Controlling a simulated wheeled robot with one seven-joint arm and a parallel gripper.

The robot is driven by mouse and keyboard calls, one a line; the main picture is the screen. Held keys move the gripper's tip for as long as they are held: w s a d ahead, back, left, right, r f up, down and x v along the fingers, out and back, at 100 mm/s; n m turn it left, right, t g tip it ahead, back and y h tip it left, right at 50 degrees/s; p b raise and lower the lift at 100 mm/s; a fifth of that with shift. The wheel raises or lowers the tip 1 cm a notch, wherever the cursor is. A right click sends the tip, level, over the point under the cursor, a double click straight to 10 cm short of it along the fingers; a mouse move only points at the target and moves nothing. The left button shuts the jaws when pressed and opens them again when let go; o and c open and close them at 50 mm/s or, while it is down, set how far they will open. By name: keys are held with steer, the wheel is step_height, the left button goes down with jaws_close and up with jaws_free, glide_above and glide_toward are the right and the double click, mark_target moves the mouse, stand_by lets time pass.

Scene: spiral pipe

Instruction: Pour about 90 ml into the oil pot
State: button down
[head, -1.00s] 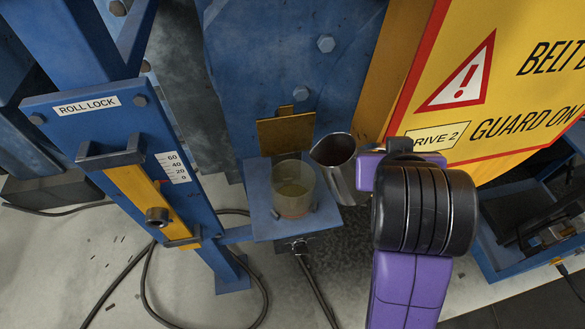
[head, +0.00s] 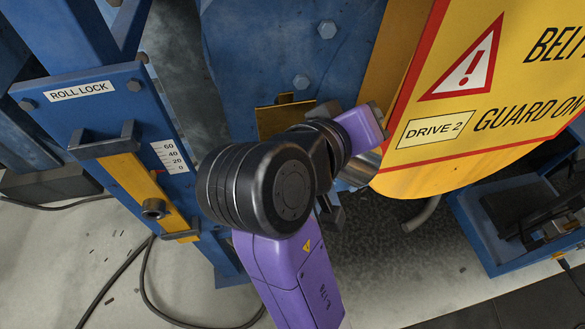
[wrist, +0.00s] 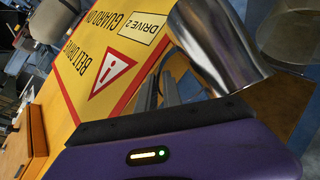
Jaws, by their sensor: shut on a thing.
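My gripper (wrist: 178,88) is shut on a shiny metal cup (wrist: 222,45), which fills the upper middle of the wrist view. In the head view a small part of the cup (head: 362,170) shows beyond my purple hand, beside the yellow guard; its mouth is hidden there. The oil pot, a see-through vessel (wrist: 292,30), is cut off at the upper right of the wrist view, close beside the cup. My arm hides the pot in the head view. I cannot tell its oil level or whether any liquid is flowing.
The yellow belt guard (head: 455,105) stands close on the right. The blue roll-lock post (head: 95,110) with its scale (head: 170,156) is on the left. A brass-coloured plate (head: 270,120) stands behind my arm. A blue tray (head: 480,235) lies at the lower right.

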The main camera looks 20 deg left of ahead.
steer(key=shift+s+a+n+t+h+b, duration=0.2)
steer(key=shift+a+n+h+b, duration=0.15)
steer(key=shift+a+b, duration=0.25)
steer(key=shift+s+a+n+t+h+b, duration=0.1)
steer(key=shift+a+n+t+h+b, duration=0.1)
steer(key=shift+a+n+h+b, duration=0.25)
steer(key=shift+a, duration=0.1)
steer(key=shift+a+r, duration=0.1)
steer(key=shift+r, duration=0.05)
steer(key=shift+s+a+r+n+t+h+p, duration=0.2)
steer(key=shift+a+r+n+t+p, duration=0.1)
steer(key=shift+a+p, duration=0.2)
steer(key=shift+s+a+r+n+t+h+p, duration=0.1)
steer(key=shift+a+r+n+t+h+p, duration=0.15)
steer(key=shift+a+p, duration=0.2)
stand_by(1.9)
steer(key=shift+d+f, duration=0.1)
